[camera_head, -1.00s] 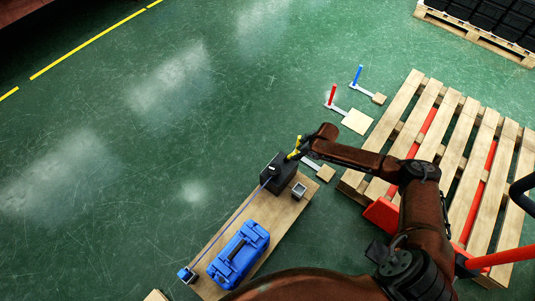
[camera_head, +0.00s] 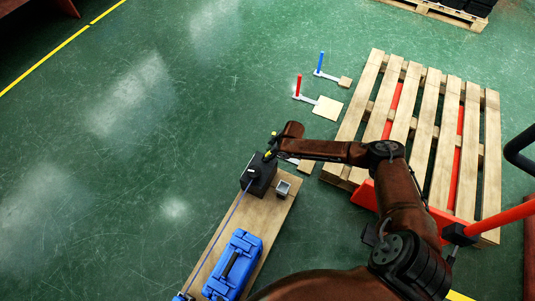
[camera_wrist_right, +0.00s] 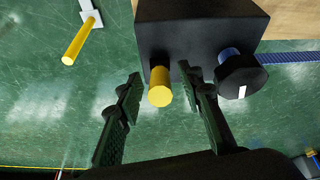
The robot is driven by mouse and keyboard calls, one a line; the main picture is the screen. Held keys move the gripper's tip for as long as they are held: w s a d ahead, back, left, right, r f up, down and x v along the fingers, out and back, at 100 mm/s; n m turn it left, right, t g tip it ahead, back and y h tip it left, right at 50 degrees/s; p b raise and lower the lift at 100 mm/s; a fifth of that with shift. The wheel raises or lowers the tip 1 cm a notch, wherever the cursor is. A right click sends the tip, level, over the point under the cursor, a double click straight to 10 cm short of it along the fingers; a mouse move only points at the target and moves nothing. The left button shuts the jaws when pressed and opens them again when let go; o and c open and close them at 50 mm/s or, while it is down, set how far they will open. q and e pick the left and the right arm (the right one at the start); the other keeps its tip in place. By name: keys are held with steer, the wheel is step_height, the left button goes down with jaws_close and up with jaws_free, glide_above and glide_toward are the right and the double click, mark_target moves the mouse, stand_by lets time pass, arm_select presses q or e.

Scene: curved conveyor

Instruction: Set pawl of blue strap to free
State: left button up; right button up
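A black ratchet box (camera_head: 259,173) stands at the far end of a wooden board (camera_head: 206,262). The blue strap (camera_head: 217,236) runs from it along the board to the lower left. In the right wrist view the box (camera_wrist_right: 215,20) carries a stubby yellow-tipped lever (camera_wrist_right: 160,88) and a black round knob (camera_wrist_right: 241,77) with a white mark, beside the blue strap (camera_wrist_right: 289,57). My right gripper (camera_wrist_right: 160,74) is open, its fingers on either side of the yellow lever, with a visible gap at the left finger. It also shows above the box in the head view (camera_head: 271,150). My left gripper is out of view.
A blue toolbox (camera_head: 232,265) and a small grey metal bracket (camera_head: 283,188) sit on the board. Red (camera_head: 298,85) and blue (camera_head: 321,62) upright handles stand on the floor beyond. A wooden pallet (camera_head: 425,125) lies to the right. The floor at left is clear.

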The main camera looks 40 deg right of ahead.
stand_by(0.3)
jaws_close()
stand_by(0.6)
